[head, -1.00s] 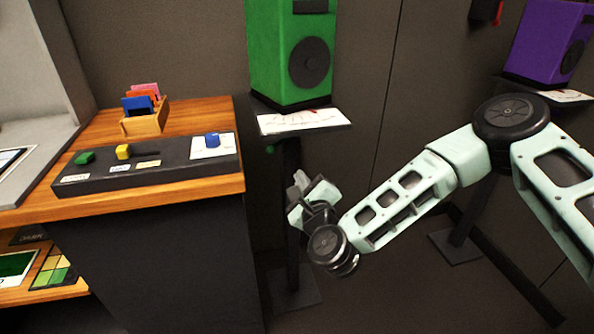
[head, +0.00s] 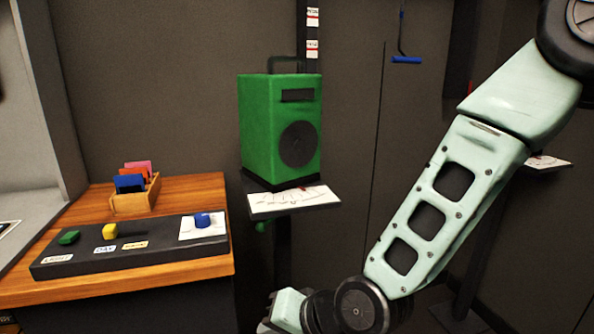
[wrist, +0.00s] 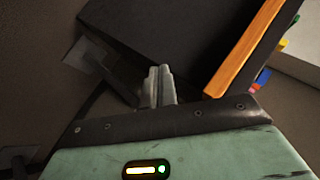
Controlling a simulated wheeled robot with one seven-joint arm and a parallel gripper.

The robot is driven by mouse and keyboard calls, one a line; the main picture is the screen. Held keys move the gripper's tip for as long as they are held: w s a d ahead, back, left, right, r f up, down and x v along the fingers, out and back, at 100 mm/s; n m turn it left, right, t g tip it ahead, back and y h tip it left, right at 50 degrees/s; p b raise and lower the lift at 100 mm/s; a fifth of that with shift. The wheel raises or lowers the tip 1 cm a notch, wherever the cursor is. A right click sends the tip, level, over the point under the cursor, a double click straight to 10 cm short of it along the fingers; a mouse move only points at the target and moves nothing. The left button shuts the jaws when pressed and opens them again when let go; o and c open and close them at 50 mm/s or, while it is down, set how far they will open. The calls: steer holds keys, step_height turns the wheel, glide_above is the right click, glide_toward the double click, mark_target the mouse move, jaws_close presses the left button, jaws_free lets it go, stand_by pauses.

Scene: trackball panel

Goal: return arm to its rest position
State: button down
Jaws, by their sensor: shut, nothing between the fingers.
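My gripper shows in the wrist view (wrist: 160,86), where its two grey fingers are together with nothing between them.
The panel carries a green knob (head: 69,238), a yellow knob (head: 110,231) and a blue knob (head: 202,220). A wooden card box (head: 136,200) stands behind it. A green speaker (head: 275,130) stands on a post with a white sheet (head: 292,199). A blue-handled hook (head: 407,60) hangs on the wall.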

steer(key=s+d+r+n+g+h, duration=0.2)
steer(key=s+d+r+n+h, duration=0.2)
steer(key=s+d, duration=0.4)
steer(key=s+d+r+n+g+h, duration=0.2)
steer(key=s+d+r+n+h, duration=0.15)
steer(key=s+d, duration=0.5)
step_height(320, 180, up, 14)
steer(key=d+p, duration=0.1)
steer(key=p, duration=1.2)
steer(key=shift+w+d+n+g+p, duration=0.3)
steer(key=shift+w+d+n+p, duration=0.05)
steer(key=shift+w+d+n, duration=0.1)
